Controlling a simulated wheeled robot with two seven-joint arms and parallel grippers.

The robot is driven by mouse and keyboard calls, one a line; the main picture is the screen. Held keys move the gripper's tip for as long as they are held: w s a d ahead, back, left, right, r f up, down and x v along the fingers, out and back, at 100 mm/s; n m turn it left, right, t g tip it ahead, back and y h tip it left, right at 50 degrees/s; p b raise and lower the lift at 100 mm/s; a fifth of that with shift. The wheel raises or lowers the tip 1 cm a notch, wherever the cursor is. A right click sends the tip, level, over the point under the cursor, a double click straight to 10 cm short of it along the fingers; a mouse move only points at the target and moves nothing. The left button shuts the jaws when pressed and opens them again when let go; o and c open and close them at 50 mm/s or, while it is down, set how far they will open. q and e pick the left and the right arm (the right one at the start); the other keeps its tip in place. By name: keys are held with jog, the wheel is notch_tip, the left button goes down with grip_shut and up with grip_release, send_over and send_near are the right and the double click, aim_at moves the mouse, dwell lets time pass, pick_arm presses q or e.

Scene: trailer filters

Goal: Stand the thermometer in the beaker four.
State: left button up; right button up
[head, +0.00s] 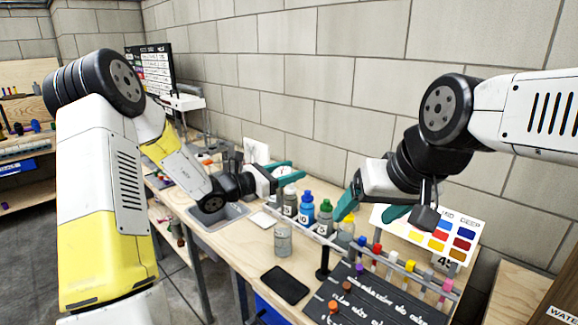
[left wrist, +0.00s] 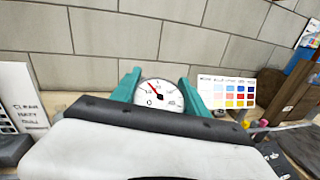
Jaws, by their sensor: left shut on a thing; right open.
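My left gripper (head: 286,177) is shut on the thermometer, above the back of the bench near the wall. In the left wrist view the thermometer's round white dial (left wrist: 160,96) with a red needle sits between the teal fingers; its stem is hidden. A clear glass vessel (head: 283,240) stands on the bench, in front of and below the left gripper. I cannot read a number on it, so I cannot tell whether it is beaker four. My right gripper (head: 371,207) is open and empty, above the right part of the bench.
Bottles with blue (head: 306,209) and green (head: 325,217) caps stand between the grippers. A rack with several coloured-cap tubes (head: 390,265), a black tray (head: 365,300) and a colour chart (head: 462,235) are at the right.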

pick_arm(q)
jog(key=shift+f, duration=5.8)
jog(key=o, duration=1.5)
jog(key=shift+c, duration=0.2)
